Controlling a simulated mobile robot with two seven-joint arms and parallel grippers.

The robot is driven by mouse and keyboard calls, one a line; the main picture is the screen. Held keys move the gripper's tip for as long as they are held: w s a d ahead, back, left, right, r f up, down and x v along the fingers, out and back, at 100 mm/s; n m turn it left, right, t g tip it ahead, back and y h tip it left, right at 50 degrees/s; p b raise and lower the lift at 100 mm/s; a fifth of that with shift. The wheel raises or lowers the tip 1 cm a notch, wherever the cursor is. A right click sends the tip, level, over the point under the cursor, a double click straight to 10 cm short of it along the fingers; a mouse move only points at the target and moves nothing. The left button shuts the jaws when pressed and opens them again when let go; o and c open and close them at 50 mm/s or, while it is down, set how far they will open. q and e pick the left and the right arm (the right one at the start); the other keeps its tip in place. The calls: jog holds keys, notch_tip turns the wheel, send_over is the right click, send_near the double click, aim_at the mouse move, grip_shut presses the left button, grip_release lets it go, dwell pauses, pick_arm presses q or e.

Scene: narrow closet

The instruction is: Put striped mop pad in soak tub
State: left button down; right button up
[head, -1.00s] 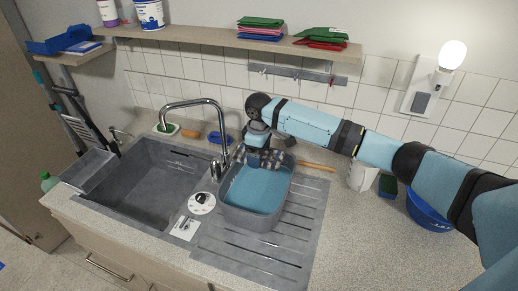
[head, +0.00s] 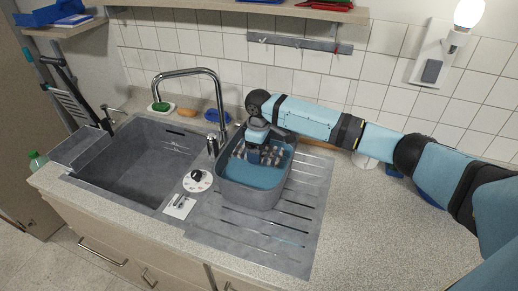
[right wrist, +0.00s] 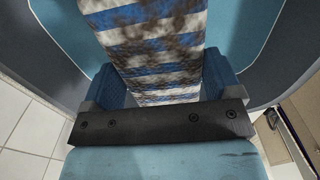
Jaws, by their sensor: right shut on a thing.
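The striped mop pad (right wrist: 160,35), blue and white with brown stains, is held in my right gripper (right wrist: 168,95) in the right wrist view. In the head view the pad (head: 272,155) shows at the back inside of the grey soak tub (head: 252,192), which holds blue liquid. My right gripper (head: 254,152) is over the back left part of the tub, shut on the pad. I cannot tell whether the pad's lower end touches the liquid. My left gripper is not in view.
The tub stands on the ribbed drainboard (head: 250,237), right of the sink basin (head: 150,165). The tap (head: 215,100) rises close to the tub's left. A round dial (head: 197,181) lies left of the tub.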

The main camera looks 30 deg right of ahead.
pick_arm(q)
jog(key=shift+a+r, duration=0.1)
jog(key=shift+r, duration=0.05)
pick_arm(e)
jog(key=shift+r, duration=0.1)
jog(key=o, duration=0.7)
jog(key=shift+o, duration=0.2)
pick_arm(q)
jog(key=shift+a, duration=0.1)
pick_arm(e)
notch_tip(320, 180, up, 6)
jog(key=p, duration=0.7)
jog(key=shift+r+p, duration=0.2)
jog(key=shift+p, duration=0.1)
jog(key=shift+r+p, duration=0.35)
jog(key=shift+p, duration=0.1)
jog(key=shift+f, duration=0.1)
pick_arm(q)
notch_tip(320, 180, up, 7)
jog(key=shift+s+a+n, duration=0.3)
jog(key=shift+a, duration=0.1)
